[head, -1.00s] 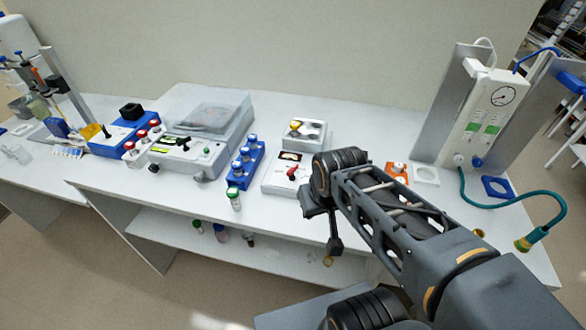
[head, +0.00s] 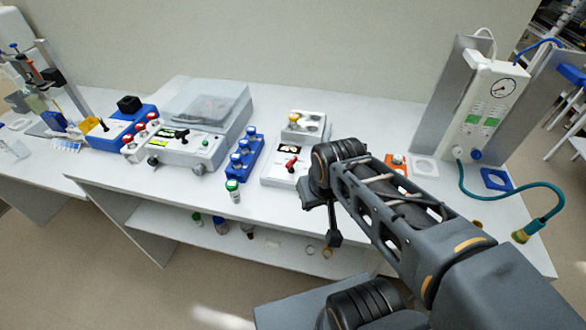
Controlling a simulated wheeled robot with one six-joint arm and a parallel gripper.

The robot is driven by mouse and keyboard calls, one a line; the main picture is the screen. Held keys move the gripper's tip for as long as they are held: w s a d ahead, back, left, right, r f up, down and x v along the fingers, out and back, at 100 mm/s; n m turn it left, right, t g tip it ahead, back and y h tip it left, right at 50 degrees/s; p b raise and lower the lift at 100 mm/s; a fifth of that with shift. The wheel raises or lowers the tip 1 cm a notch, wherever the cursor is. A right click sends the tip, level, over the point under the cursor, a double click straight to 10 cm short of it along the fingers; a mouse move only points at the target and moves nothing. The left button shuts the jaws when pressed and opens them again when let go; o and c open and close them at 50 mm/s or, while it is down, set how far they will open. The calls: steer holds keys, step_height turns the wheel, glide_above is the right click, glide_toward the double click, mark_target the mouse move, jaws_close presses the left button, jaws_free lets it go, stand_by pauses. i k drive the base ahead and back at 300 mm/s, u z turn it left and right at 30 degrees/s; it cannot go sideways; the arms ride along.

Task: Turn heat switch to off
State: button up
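A small white box (head: 272,173) with a dark display and a red switch handle (head: 291,163) stands near the front edge of the bench. I take the red handle to be the heat switch; no label is readable, and its exact setting cannot be told. My gripper (head: 333,238) hangs down in front of the bench edge, below and to the right of the box, clear of the switch. Its fingers are small and dark, so whether they are open or shut cannot be told. My arm covers the bench just right of the box.
Left of the box stand a blue rack (head: 244,158) of capped vials and a lone green-capped vial (head: 233,190). A white instrument (head: 190,147) with a clear lid is further left. A white unit (head: 486,105) with a gauge and teal hose stands right. A lower shelf (head: 180,225) holds bottles.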

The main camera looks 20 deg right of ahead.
mark_target(294, 159)
steer(key=u, duration=0.05)
steer(key=k, duration=0.5)
steer(key=u, duration=1)
steer(key=i, duration=0.7)
steer(key=z, duration=1.05)
